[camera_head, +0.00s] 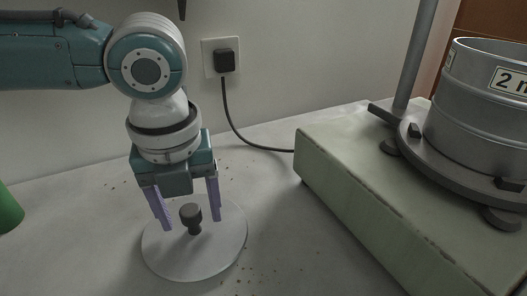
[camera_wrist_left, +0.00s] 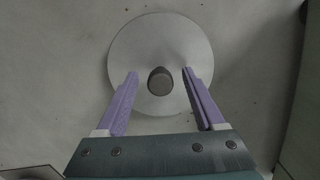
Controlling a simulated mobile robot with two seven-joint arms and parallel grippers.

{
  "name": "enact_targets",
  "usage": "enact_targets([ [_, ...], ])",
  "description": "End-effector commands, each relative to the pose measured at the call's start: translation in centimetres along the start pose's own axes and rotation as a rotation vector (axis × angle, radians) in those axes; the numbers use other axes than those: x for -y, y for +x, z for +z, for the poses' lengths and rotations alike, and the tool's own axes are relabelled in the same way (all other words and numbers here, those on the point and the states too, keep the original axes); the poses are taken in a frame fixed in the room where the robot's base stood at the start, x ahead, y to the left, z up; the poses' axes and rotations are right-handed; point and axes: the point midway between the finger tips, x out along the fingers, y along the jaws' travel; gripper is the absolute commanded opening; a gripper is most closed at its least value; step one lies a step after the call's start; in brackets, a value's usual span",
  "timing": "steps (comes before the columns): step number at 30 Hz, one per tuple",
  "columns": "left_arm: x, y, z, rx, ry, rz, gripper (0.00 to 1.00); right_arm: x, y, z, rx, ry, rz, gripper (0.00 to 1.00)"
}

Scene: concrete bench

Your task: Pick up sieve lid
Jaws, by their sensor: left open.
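The sieve lid (camera_head: 215,252) is a flat round grey disc with a dark knob (camera_head: 191,214) standing up at its middle. It lies on the bench left of the green machine. My left gripper (camera_head: 191,222) points down over the lid, open, with its purple fingers on either side of the knob. In the left wrist view the lid (camera_wrist_left: 140,40) lies below the fingers, and the knob (camera_wrist_left: 160,81) sits between the fingertips (camera_wrist_left: 160,76) with a gap on each side. My right gripper is not in view.
A pale green machine base (camera_head: 370,195) stands to the right, carrying a grey metal sieve (camera_head: 470,105) with a label and a post (camera_head: 415,60). A black cable (camera_head: 235,125) runs from a wall socket (camera_head: 207,58). A green object (camera_head: 8,210) shows at the left edge.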

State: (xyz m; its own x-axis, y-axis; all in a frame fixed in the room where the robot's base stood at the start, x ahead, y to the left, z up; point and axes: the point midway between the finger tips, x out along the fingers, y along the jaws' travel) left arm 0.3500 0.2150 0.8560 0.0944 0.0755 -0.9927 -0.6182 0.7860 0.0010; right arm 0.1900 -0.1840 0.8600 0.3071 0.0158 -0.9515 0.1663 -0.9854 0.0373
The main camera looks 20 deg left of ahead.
Motion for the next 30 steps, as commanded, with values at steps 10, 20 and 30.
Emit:
enact_targets([
  [10,0.02,-0.05,0.00,0.000,0.000,0.000,0.51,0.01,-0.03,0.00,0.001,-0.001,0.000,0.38],
  [20,0.01,-0.06,0.00,0.000,0.000,0.000,0.14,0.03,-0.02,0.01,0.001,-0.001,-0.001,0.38],
  [30,0.02,-0.07,0.00,0.000,-0.001,0.000,0.00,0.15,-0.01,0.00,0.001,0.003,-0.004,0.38],
])
